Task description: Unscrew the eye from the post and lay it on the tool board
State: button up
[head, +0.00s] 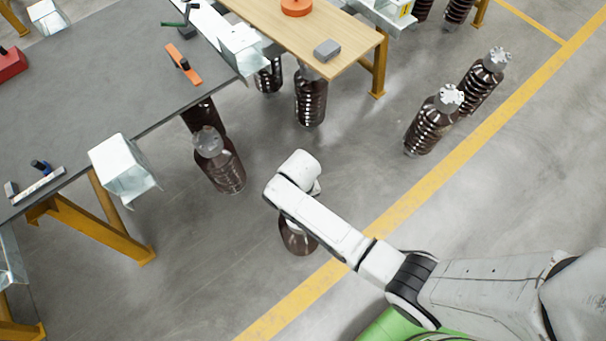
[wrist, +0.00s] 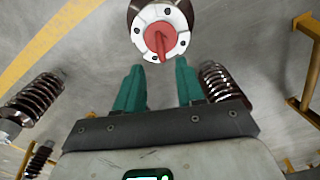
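The eye (wrist: 160,41) is a red piece standing on the pale round cap (wrist: 142,22) of a dark brown ribbed post, at the top of the wrist view. My gripper (wrist: 157,76) has two teal fingers, spread apart with nothing between them. The eye appears just beyond the fingertips, apart from them. In the head view the post (head: 298,239) stands on the floor under my arm, which hides its top and the eye. My gripper is hidden there too. I cannot tell for sure which surface is the tool board.
A grey table (head: 110,70) at left holds an orange tool (head: 184,66) and other tools. A wooden-topped bench (head: 345,50) holds an orange disc (head: 297,6) and a grey block (head: 327,49). Brown insulators (head: 432,125) stand around. The floor right of my arm is clear.

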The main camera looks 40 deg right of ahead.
notch_tip(320, 180, down, 9)
jog(key=b, duration=0.7)
jog(key=shift+f, duration=0.1)
grip_shut()
dwell(1.4)
